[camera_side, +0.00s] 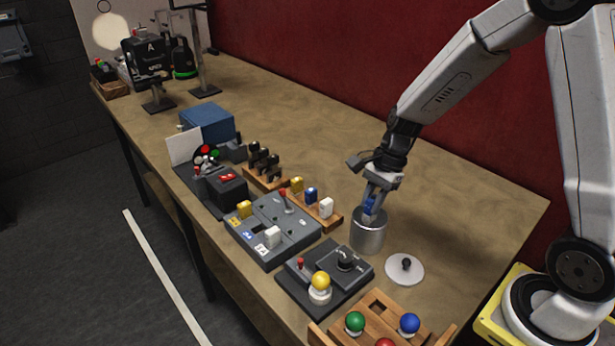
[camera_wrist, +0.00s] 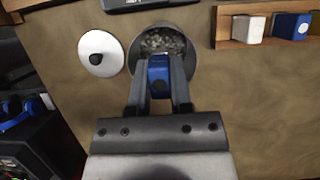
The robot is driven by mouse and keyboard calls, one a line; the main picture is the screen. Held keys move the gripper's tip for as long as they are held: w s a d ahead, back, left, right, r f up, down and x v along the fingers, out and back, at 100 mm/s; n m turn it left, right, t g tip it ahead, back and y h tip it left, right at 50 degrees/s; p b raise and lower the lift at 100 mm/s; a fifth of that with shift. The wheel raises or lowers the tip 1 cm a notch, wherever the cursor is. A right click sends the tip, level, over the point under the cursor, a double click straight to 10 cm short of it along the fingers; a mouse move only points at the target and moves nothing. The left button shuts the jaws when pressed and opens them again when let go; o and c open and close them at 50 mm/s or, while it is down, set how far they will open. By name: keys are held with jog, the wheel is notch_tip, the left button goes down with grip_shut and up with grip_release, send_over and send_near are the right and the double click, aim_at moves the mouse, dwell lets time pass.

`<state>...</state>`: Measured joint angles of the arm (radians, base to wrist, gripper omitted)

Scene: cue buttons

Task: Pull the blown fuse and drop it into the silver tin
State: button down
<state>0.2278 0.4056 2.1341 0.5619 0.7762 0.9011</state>
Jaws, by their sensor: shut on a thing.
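My gripper (camera_side: 374,202) is shut on a blue fuse (camera_wrist: 158,76), right above the silver tin (camera_side: 368,238). In the wrist view the fuse sits between the two fingers, over the open mouth of the tin (camera_wrist: 134,55). Grey bits show inside the tin. The tin's lid (camera_side: 404,270), round and pale with a black knob, lies on the table beside it. The grey fuse panel (camera_side: 277,245) holds a yellow fuse (camera_side: 244,208) and a white fuse (camera_side: 272,237), with a dark empty slot between them.
A wooden rack (camera_side: 330,222) with yellow, blue and white fuses stands just left of the tin. A dark box with a yellow button (camera_side: 320,281) and a wooden tray with coloured balls (camera_side: 355,321) are in front. The table behind the tin is clear.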

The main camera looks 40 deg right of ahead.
jog(key=shift+f, duration=0.1)
jog(key=shift+c, duration=2.2)
grip_release()
jog(key=shift+r, duration=3.55)
jog(key=shift+s+f, duration=0.1)
jog(key=s+a+f+n+t+h, duration=0.1)
jog(key=s+f+n+h, duration=0.3)
jog(key=n, duration=1.4)
jog(key=s+t, duration=0.1)
jog(key=s, duration=0.2)
jog(key=shift+s+a+f+t, duration=0.2)
jog(key=shift+s+a+t, duration=0.1)
jog(key=shift+s, duration=0.05)
